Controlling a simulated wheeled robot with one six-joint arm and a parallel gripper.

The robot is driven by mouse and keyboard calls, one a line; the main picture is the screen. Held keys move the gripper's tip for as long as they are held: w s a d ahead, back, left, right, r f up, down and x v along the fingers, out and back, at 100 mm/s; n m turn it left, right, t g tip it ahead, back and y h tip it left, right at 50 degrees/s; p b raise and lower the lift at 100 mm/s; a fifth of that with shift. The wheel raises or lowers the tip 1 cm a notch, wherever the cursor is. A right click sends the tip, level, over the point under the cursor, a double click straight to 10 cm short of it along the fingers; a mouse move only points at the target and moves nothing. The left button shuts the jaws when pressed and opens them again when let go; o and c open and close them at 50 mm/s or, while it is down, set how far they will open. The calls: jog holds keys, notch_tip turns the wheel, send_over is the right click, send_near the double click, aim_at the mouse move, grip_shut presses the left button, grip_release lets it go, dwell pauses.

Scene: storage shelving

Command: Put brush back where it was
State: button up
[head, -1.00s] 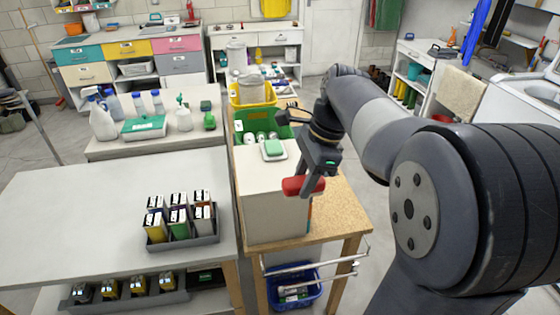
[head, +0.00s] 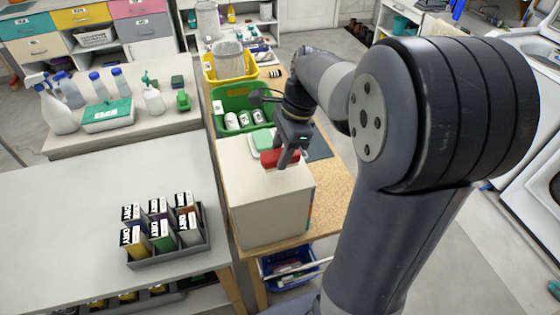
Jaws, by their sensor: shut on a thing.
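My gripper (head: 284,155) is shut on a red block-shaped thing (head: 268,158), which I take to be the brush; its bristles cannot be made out. It shows at the far edge of a pale box (head: 270,210) on the wooden table. The gripper hides part of it, and I cannot tell whether it touches the box. A green sponge-like piece on a white dish (head: 254,153) lies just beyond, to the left of the gripper.
A green crate with white cans (head: 226,97) and a yellow crate (head: 213,83) stand behind. A grey tray of small cartons (head: 205,252) sits on the near white table. Bare wood (head: 332,188) shows right of the box.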

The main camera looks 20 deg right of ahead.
jog(key=shift+f, duration=1.95)
jog(key=shift+f, duration=0.15)
jog(key=o, duration=1)
jog(key=shift+c, duration=0.2)
jog(key=v, duration=1.2)
jog(key=shift+r, duration=0.2)
jog(key=shift+f, duration=0.1)
